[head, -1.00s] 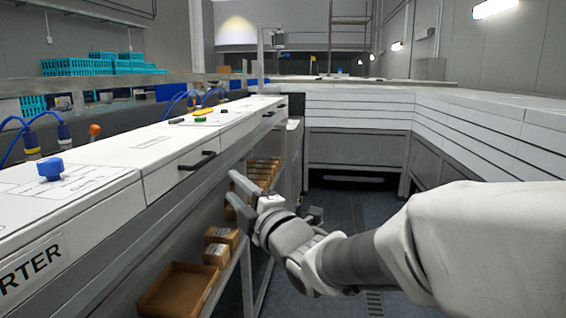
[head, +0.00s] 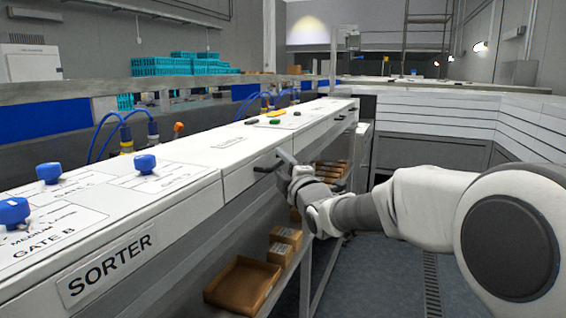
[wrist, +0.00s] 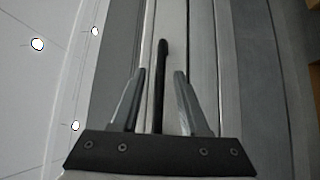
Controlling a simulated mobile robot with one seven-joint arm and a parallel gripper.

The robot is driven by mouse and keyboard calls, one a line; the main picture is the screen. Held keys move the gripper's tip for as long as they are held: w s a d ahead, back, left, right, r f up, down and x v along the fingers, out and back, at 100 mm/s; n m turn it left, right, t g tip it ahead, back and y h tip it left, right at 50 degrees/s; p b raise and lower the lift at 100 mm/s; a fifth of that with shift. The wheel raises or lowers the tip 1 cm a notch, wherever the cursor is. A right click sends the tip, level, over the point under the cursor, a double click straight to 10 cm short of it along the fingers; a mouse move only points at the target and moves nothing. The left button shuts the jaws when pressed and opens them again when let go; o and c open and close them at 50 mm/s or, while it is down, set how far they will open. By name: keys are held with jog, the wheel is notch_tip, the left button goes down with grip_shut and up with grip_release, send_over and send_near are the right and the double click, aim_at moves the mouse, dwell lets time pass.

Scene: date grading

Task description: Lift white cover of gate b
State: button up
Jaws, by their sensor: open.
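The white cover (head: 232,148) is a flat panel on top of the sorter bench, and it looks closed. A black bar handle (head: 267,166) sits on its front face. My gripper (head: 284,164) is at the right end of this handle, with its fingers partly hidden behind each other in the head view. In the wrist view my gripper (wrist: 160,74) is open, and the black handle (wrist: 160,85) runs between its two fingers with a gap on both sides. I cannot tell how deep the handle sits between them. The printed GATE B label (head: 45,243) is on the nearer panel.
Blue knobs (head: 145,163) stand on the nearer panel beside the SORTER sign (head: 110,263). Below are a shelf with cardboard boxes (head: 286,237) and an open brown tray (head: 243,284). Blue cables (head: 112,125) rise behind the bench. The floor aisle (head: 390,270) at right is clear.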

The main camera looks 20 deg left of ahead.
jog(key=shift+w+a, duration=0.15)
grip_shut()
dwell(1.4)
